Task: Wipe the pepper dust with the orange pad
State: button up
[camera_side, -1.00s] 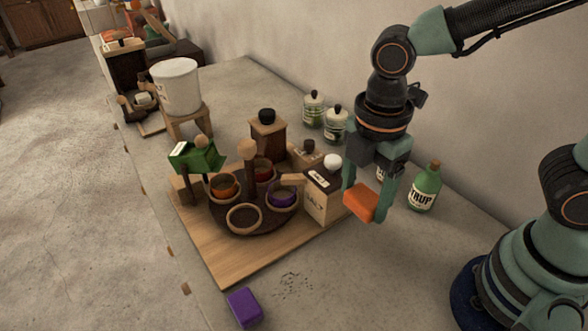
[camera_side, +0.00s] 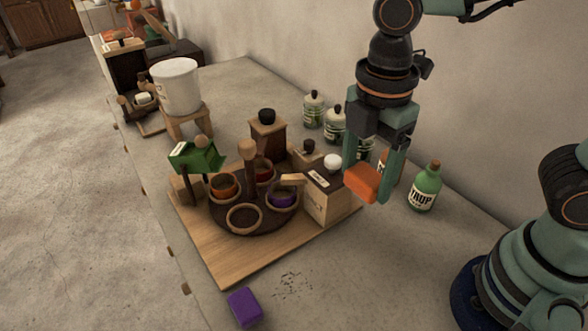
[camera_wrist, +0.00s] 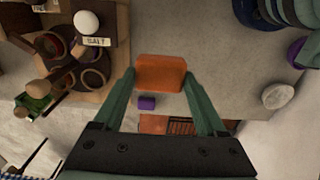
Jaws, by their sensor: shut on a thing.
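My gripper (camera_side: 370,185) is shut on the orange pad (camera_side: 361,182) and holds it in the air beside the salt box, above the counter. In the wrist view the orange pad (camera_wrist: 160,72) sits between the fingertips of my gripper (camera_wrist: 160,80). The pepper dust (camera_side: 292,286) is a patch of dark specks on the bare counter, in front of the wooden board and to the right of the purple pad. I cannot make out the dust in the wrist view.
A purple pad (camera_side: 244,307) lies near the counter's front edge. A green syrup bottle (camera_side: 425,188) stands right of my gripper.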

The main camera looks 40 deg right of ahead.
send_over(315, 269)
notch_tip(315, 269, down, 11)
jog(key=shift+w+f, duration=0.15)
jog(key=shift+f, duration=3.45)
jog(key=shift+a+f, duration=0.35)
jog(key=shift+f, duration=0.25)
jog(key=shift+c, duration=0.5)
jog(key=shift+a+f, duration=0.15)
jog(key=shift+a, duration=4.4)
jog(key=shift+d, duration=5)
jog(key=shift+s+a, duration=0.25)
jog(key=shift+a, duration=4.95)
jog(key=shift+d, duration=5.1)
notch_tip(315, 269, up, 8)
